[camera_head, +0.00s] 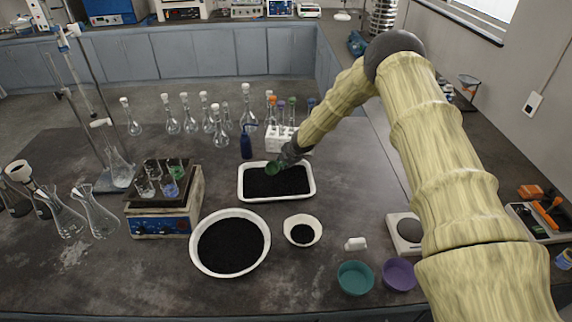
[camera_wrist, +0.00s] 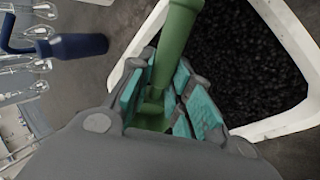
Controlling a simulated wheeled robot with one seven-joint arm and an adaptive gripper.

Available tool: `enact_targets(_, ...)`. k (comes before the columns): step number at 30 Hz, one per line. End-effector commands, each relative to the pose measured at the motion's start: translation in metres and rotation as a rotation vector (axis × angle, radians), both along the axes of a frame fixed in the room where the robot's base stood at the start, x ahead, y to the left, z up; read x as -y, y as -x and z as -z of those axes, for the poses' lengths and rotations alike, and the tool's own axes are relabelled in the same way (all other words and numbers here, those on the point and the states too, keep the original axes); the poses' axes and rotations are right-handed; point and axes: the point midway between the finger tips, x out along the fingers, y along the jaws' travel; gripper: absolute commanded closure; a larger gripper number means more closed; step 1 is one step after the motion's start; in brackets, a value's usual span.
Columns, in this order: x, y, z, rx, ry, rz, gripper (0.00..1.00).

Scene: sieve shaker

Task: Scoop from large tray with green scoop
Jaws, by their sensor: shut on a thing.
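The large tray (camera_head: 243,185) is white and rectangular with rounded corners, and holds black granular material (camera_head: 285,182). It stands in the middle of the dark table. The green scoop (camera_head: 272,168) has its head over the tray's back part; I cannot tell whether it touches the material or carries any. My gripper (camera_head: 288,155) is at the tray's back edge. The tray's white rim (camera_wrist: 290,120) shows there to the right.
A large round bowl (camera_head: 194,255) and a small bowl (camera_head: 318,231), both with black material, stand in front. A shaker (camera_head: 165,215) is at left. Teal (camera_head: 355,278) and purple (camera_head: 398,274) bowls sit front right.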

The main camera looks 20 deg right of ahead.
Motion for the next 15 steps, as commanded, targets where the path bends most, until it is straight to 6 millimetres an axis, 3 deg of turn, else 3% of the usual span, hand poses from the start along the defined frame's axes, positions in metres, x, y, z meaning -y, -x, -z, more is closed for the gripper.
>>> enact_targets(15, 0.0021, -0.0020, 0.0020, 0.069, -0.018, 0.001, 0.99)
